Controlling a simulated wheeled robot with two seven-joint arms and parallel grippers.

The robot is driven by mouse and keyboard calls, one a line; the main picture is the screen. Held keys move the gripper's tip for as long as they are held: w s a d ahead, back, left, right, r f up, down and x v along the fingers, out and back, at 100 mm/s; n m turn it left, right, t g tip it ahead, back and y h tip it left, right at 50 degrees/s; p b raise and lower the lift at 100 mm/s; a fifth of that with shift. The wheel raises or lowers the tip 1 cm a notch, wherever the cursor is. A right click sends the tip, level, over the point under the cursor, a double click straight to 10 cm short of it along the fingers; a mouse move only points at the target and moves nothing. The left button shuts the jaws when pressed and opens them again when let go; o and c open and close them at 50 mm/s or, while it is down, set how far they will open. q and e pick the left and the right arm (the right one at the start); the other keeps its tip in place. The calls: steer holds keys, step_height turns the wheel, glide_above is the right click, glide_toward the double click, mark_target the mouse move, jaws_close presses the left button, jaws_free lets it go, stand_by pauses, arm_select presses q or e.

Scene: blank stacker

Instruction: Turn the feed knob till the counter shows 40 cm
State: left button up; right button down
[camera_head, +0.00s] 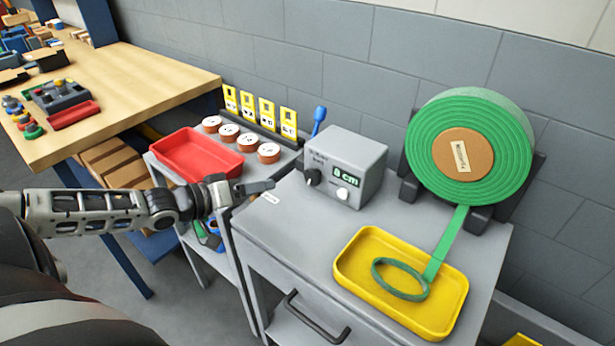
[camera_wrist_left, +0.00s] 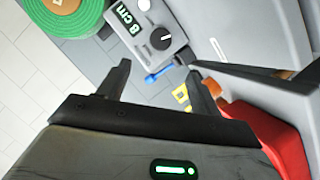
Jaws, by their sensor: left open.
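The grey control box (camera_head: 345,160) stands on a grey cabinet top. Its counter (camera_head: 346,174) reads 8 cm, also legible in the left wrist view (camera_wrist_left: 128,18). A black knob (camera_head: 312,177) with a white mark is on its front, and it shows in the left wrist view (camera_wrist_left: 162,38). A round white button (camera_head: 342,194) sits beside the knob. My left gripper (camera_head: 262,187) is open and empty, left of the box and apart from the knob. In the left wrist view its fingers (camera_wrist_left: 158,74) are spread below the knob. My right gripper is out of view.
A green roll (camera_head: 487,120) feeds a strip into a yellow tray (camera_head: 345,262), where it curls. A red tray (camera_head: 183,160), several small rolls (camera_head: 229,132) and yellow cards (camera_head: 248,104) are on the left cart. The cabinet top (camera_head: 300,222) before the box is mostly clear.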

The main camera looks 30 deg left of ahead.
mark_target(310, 177)
arm_select(q)
steer(key=b+x, duration=0.3)
steer(key=x, duration=1.1)
steer(key=shift+w+d+f+b, duration=0.1)
steer(key=shift+w+b, duration=0.2)
steer(key=shift+b, duration=0.1)
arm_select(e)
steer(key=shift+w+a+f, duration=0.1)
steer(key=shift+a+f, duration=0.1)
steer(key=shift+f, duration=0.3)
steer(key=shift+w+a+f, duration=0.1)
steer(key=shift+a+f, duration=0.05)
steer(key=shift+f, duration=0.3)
arm_select(q)
steer(key=c, duration=1)
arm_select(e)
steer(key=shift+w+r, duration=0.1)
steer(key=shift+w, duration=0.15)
